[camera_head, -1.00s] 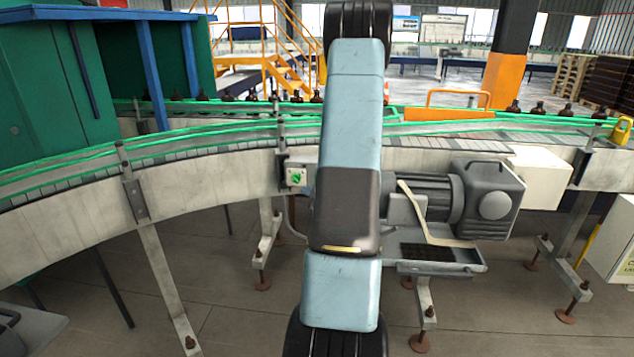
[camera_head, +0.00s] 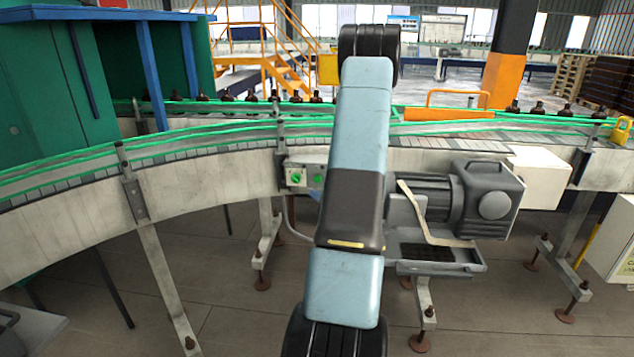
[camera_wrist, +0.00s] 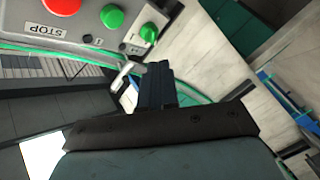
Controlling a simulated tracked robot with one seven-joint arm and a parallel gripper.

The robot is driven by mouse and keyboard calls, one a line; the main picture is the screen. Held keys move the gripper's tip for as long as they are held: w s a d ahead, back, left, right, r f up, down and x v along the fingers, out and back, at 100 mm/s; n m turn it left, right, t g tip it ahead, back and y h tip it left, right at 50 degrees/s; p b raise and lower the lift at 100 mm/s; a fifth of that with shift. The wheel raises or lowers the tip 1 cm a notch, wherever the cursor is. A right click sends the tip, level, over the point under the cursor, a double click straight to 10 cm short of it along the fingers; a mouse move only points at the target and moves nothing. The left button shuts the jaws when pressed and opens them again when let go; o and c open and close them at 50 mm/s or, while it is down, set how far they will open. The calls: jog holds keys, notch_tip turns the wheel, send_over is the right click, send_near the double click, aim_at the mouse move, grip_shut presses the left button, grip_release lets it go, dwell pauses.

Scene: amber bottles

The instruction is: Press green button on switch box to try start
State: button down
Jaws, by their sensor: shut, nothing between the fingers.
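The grey switch box (camera_wrist: 95,40) fills the upper left of the wrist view, appearing upside down. It carries a round green button (camera_wrist: 112,17), a red button (camera_wrist: 62,5) with a STOP label and a green rotary switch (camera_wrist: 149,33). My gripper (camera_wrist: 158,68) is shut and empty. In the picture its fingertips lie below and right of the green button, apart from it. In the head view the switch box (camera_head: 308,175) is on the conveyor's side, left of my arm.
The conveyor (camera_head: 200,185) with green rails curves across the scene, carrying several amber bottles (camera_head: 316,97). A grey motor (camera_head: 485,200) sits right of the arm. A green cabinet (camera_head: 50,90) stands at left. Open floor (camera_head: 240,310) shows below.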

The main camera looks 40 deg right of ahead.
jog(key=shift+w+d, duration=2.2)
jog(key=shift+d, duration=0.3)
jog(key=shift+w+d, duration=0.1)
jog(key=shift+d, duration=0.05)
jog(key=shift+w+d+r, duration=0.1)
jog(key=shift+w+d, duration=0.05)
jog(key=shift+d, duration=0.05)
dwell(0.3)
jog(key=shift+w+d, duration=0.3)
jog(key=shift+d, duration=0.05)
dwell(0.9)
jog(key=shift+s+a, duration=0.1)
jog(key=shift+a, duration=0.05)
jog(key=shift+s+a, duration=0.45)
jog(key=shift+a, duration=0.1)
dwell(0.4)
jog(key=shift+s+a, duration=1.65)
jog(key=shift+a, duration=0.25)
